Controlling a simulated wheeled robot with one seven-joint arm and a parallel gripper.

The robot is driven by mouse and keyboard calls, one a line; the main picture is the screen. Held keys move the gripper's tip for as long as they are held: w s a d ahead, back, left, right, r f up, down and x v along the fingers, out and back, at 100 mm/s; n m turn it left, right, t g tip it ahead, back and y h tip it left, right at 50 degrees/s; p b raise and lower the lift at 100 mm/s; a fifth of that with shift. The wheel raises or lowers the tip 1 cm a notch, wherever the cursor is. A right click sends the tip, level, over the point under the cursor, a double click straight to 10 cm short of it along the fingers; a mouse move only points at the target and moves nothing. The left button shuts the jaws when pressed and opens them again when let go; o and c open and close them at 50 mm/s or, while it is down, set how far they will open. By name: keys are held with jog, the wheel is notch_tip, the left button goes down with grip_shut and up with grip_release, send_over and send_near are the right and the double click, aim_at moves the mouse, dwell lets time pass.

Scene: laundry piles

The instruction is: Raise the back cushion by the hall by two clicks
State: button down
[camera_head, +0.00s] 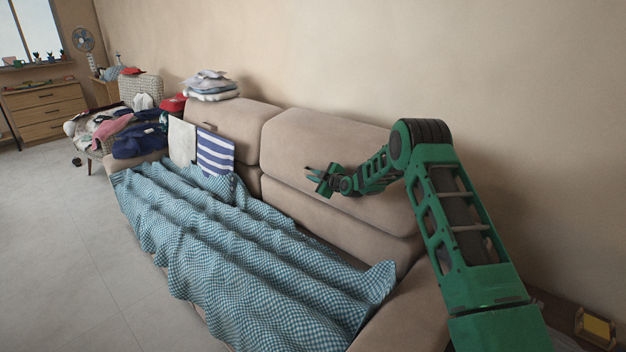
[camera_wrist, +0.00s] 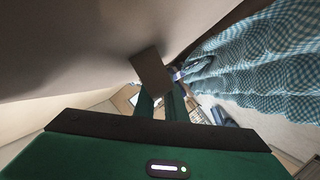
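The beige sofa has two back cushions: a left one (camera_head: 235,122) and a nearer right one (camera_head: 300,150). I cannot tell from the views which is by the hall. A small dark tab (camera_head: 208,126) shows on the left cushion's front. My gripper (camera_head: 314,181) is in front of the right cushion's face, its fingers apart. In the wrist view the fingers (camera_wrist: 160,98) are parted, with a brown flat tab (camera_wrist: 151,71) near their tips beside the beige cushion surface (camera_wrist: 85,50). I cannot tell whether they touch it.
A teal checked blanket (camera_head: 230,250) covers the seat. A white cloth (camera_head: 182,141) and a striped cloth (camera_head: 215,152) lean against the left cushion. Folded clothes (camera_head: 211,86) are stacked above it. A clothes-laden chair (camera_head: 97,147) stands beyond.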

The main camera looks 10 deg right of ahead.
jog(key=shift+s+a+f+n+t, duration=0.15)
jog(key=shift+s+a+f+n, duration=0.2)
jog(key=shift+a, duration=0.25)
jog(key=shift+s+a+f+n+t, duration=0.2)
jog(key=shift+s+a+n, duration=0.25)
jog(key=shift+a, duration=0.1)
jog(key=shift+s+a+f+n+t, duration=0.15)
jog(key=shift+s+a+f+n, duration=0.2)
jog(key=shift+a, duration=0.25)
jog(key=c, duration=2.1)
grip_release()
jog(key=shift+r, duration=0.1)
jog(key=shift+s, duration=0.1)
jog(key=shift+h, duration=0.4)
jog(key=v, duration=1)
jog(key=shift+s+d+r, duration=0.1)
jog(key=shift+s+d, duration=0.05)
jog(key=shift+d, duration=0.35)
